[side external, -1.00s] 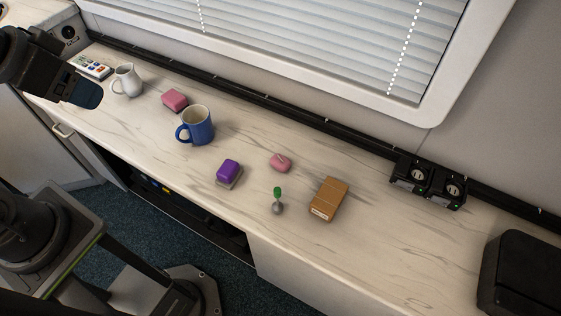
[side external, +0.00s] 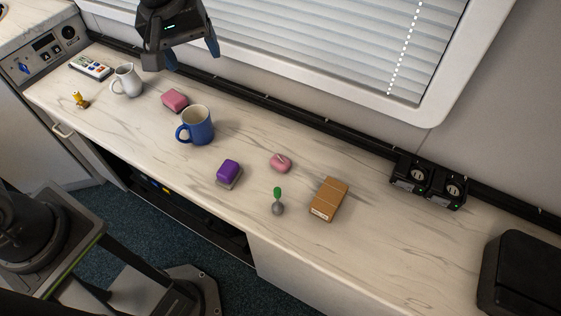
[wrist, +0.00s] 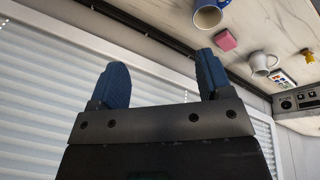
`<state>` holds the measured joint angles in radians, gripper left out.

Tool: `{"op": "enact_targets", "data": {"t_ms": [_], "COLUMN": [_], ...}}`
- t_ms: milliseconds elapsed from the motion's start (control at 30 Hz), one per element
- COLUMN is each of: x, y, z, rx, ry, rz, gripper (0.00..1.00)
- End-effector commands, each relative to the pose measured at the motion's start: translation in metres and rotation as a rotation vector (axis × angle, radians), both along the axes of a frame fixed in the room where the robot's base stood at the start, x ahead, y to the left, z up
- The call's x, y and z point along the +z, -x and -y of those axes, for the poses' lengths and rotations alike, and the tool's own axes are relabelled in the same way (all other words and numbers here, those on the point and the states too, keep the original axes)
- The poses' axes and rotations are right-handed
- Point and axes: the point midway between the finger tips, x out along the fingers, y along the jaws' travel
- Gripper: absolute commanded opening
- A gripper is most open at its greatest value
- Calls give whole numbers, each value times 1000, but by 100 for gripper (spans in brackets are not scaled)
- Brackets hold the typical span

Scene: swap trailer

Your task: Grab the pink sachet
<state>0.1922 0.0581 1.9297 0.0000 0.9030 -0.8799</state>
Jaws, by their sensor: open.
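Two pink things lie on the marble-patterned counter, and I cannot tell for sure which is the sachet. One is a small, rounded pink piece (side external: 280,162) with a pale mark on top, between the purple block and the cardboard box. The other is a pink block (side external: 174,99) behind the blue mug; it also shows in the wrist view (wrist: 225,40). My gripper (side external: 190,55) is open and empty, raised in front of the window blind, above and behind the pink block. Its blue fingers (wrist: 160,68) are spread apart in the wrist view.
Black sockets (side external: 428,183) sit by the wall.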

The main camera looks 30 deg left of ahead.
Motion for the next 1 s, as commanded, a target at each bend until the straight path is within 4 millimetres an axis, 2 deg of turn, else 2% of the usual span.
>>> {"op": "enact_targets", "data": {"t_ms": [33, 200, 400, 500, 600, 867, 1000], "x": [-16, -67, -143, -175, -198, -231, -258], "y": [-16, -58, -89, -96, -99, -99, -99], "z": [12, 49, 92, 108, 118, 125, 124], "rx": [52, 258, 496, 590, 657, 709, 708], "ry": [11, 42, 50, 48, 44, 39, 39], "rz": [-34, -117, -199, -226, -243, -256, -256], "gripper": [72, 72, 72, 72, 72, 72, 72]}}
